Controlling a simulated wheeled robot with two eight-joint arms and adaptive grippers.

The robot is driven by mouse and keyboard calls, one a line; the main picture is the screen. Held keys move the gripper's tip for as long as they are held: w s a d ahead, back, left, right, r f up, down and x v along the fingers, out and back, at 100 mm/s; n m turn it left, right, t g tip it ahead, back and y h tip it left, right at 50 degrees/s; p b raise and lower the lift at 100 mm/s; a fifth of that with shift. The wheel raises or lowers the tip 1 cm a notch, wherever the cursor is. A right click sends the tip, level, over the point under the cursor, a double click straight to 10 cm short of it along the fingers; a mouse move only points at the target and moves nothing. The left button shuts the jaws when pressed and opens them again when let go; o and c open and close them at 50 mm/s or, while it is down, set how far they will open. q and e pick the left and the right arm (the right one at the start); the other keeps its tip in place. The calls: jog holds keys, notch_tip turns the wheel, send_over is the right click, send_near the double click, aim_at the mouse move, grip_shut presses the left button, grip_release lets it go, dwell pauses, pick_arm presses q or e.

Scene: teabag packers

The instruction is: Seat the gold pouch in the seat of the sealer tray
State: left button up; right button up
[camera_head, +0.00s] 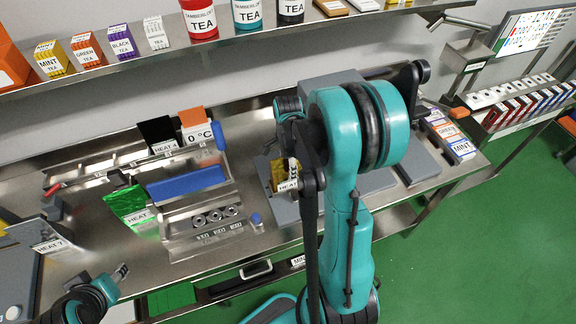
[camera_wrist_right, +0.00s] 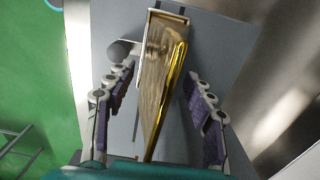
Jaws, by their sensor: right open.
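The gold pouch (camera_wrist_right: 165,75) stands on edge within a narrow, pale-rimmed seat (camera_wrist_right: 168,14) on the grey sealer tray (camera_wrist_right: 210,30) in the right wrist view. It leans slightly, and its lower end is hard to make out. My right gripper (camera_wrist_right: 158,82) is open, its purple-padded fingers either side of the pouch with gaps on both sides. In the head view, part of the gold pouch (camera_head: 278,174) shows behind my right arm, which hides much of the tray. My left gripper (camera_head: 121,271) is at the lower left, away from the pouch; its jaw opening is unclear.
A green pouch (camera_head: 128,203) stands in a holder at left, near a blue bar (camera_head: 186,182) and a metal block with several round holes (camera_head: 216,216). A shelf with tea boxes and tins (camera_head: 250,14) runs along the back. A rack of packets (camera_head: 520,103) is at right.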

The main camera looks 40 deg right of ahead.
notch_tip(320, 180, up, 12)
jog(key=shift+f+p, duration=0.1)
jog(key=shift+p, duration=0.95)
jog(key=s+a+r+n+t, duration=0.2)
jog(key=s+a+n+t, duration=0.1)
jog(key=a+n, duration=0.6)
jog(key=s+a+r+n+t, duration=0.3)
jog(key=a+n, duration=0.6)
jog(key=n, duration=0.3)
jog(key=shift+s+a+n+t, duration=0.15)
jog(key=shift+s+n+t, duration=0.15)
jog(key=shift+s+t, duration=0.4)
jog(key=shift+f, duration=0.1)
notch_tip(320, 180, down, 14)
jog(key=b, duration=1.4)
jog(key=shift+f+b, duration=0.25)
jog(key=shift+b, duration=0.05)
